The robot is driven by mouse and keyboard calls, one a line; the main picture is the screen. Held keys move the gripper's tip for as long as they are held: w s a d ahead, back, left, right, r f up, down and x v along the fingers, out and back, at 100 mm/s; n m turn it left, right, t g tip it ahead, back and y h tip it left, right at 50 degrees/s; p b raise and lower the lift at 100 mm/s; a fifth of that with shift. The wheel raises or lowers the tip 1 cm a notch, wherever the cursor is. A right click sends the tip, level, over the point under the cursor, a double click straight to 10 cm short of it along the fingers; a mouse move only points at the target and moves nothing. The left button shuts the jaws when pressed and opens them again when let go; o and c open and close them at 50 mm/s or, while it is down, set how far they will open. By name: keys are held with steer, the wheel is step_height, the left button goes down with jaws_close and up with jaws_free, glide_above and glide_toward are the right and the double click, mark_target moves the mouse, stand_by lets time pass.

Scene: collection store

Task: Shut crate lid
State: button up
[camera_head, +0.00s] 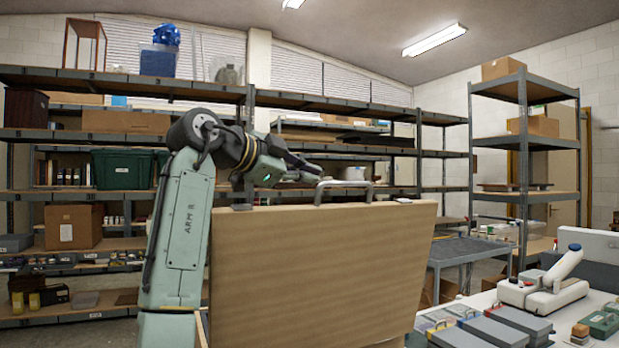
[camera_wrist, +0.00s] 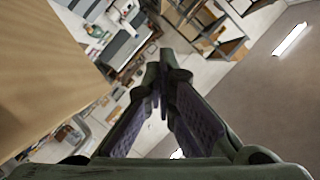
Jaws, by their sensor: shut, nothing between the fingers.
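The crate lid appears to be the large pale wooden panel (camera_head: 320,275) standing raised and nearly upright in front of me. A metal handle (camera_head: 345,185) sits on its top edge. The lid's wooden face (camera_wrist: 35,75) fills the left side there, beside the fingers.
Tall shelving with boxes and a green bin (camera_head: 122,169) lines the back. A white table (camera_head: 575,335) at right holds grey boxes (camera_head: 490,331) and a white device (camera_head: 545,290). A grey-topped table (camera_head: 468,250) stands behind it.

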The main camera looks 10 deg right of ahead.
steer(key=o, duration=0.4)
steer(key=shift+w+d+f, duration=0.15)
steer(key=shift+d+f, duration=0.3)
steer(key=shift+d, duration=0.05)
steer(key=shift+c, duration=0.2)
steer(key=v, duration=0.9)
steer(key=shift+r, duration=0.35)
steer(key=shift+w, duration=0.1)
steer(key=shift+c, duration=0.3)
